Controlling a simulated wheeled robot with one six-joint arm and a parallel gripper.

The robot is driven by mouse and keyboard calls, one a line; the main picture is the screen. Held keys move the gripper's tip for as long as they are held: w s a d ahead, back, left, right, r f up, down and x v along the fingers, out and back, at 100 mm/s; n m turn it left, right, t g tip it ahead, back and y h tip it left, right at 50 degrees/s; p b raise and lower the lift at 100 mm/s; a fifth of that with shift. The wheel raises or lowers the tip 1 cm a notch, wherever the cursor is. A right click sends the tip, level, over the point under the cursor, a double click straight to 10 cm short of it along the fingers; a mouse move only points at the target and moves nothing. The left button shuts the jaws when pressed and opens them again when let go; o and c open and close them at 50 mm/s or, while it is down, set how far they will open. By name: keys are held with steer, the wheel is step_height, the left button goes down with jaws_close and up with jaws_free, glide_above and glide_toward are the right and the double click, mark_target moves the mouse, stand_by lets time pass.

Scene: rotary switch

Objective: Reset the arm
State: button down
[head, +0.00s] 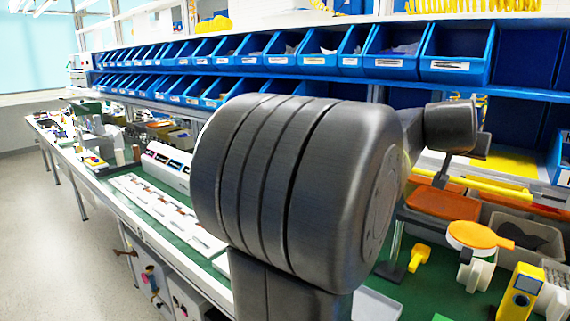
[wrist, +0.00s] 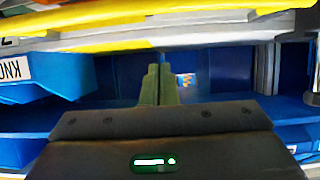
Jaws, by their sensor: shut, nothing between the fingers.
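My gripper (wrist: 157,72) shows in the wrist view, its two fingers together with nothing between them. It points toward a blue shelf area with blue bins (wrist: 45,75), apart from them as far as I can tell. In the head view my dark grey arm fills the middle and reaches to the right; the fingertips cannot be made out there. No rotary switch can be made out clearly in either view; my arm hides part of the bench.
Two rows of blue bins (head: 455,55) line the shelves behind the arm. On the green bench (head: 440,285) stand a yellow device (head: 520,292), an orange-topped item (head: 472,236) and a grey bin (head: 525,238). White panels (head: 165,208) lie at left. Floor (head: 40,230) is clear at far left.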

steer(key=shift+w+d+r+p, duration=0.25)
steer(key=shift+r+p, duration=0.1)
steer(key=shift+p, duration=0.65)
steer(key=shift+w+f+g+p, duration=0.1)
steer(key=shift+g+p, duration=0.2)
steer(key=shift+p, duration=0.05)
